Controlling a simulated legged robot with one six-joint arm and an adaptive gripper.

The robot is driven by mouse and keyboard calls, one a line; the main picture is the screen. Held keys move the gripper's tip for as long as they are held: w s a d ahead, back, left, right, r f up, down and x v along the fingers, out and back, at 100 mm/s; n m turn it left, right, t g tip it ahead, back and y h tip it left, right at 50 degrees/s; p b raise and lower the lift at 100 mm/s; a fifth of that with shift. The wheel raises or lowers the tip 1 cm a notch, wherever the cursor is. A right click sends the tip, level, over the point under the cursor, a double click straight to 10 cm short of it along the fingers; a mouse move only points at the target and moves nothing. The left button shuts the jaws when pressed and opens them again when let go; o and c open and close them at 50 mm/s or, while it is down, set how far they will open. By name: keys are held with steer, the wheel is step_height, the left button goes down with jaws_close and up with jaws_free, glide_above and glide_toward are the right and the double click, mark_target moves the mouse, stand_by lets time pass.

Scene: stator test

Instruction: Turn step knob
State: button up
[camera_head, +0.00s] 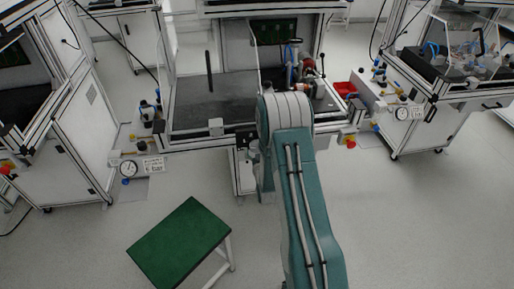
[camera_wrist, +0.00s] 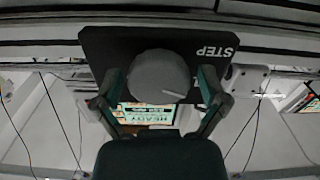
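The step knob (camera_wrist: 158,74) is a round grey knob with a light line mark at its lower right. It sits on a dark plate (camera_wrist: 105,42) that bears the word STEP, upside down in the wrist view. My gripper (camera_wrist: 160,80) has one finger on each side of the knob. Narrow gaps seem to show between fingers and knob, so it looks open around the knob and not closed on it. In the head view my teal arm reaches forward to the middle workstation; the gripper and the knob cannot be made out there.
The middle workstation (camera_head: 205,104) has a dark work surface, with a red bin (camera_head: 345,88) on its right. A gauge (camera_head: 129,168) and yellow-and-red buttons are on the front edges. A green-topped stool (camera_head: 180,242) stands at front left. The floor at right is clear.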

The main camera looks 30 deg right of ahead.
steer(key=shift+r, duration=0.25)
steer(key=v, duration=1.2)
steer(key=shift+w+f, duration=0.1)
steer(key=a+r+n+g+y, duration=0.1)
steer(key=a+r+g+y, duration=0.4)
steer(key=r, duration=1.2)
steer(key=s+a+r+g, duration=0.2)
steer(key=s+a+r, duration=0.1)
steer(key=s, duration=0.4)
steer(key=s+a+r+g, duration=0.2)
steer(key=s+r, duration=0.1)
steer(key=s, duration=0.5)
steer(key=s+a+r+n+g, duration=0.1)
steer(key=s+a+r+g, duration=0.1)
steer(key=s, duration=0.5)
steer(key=shift+s+a+r+g, duration=0.3)
steer(key=shift+a+r, duration=0.35)
steer(key=shift+a, duration=0.15)
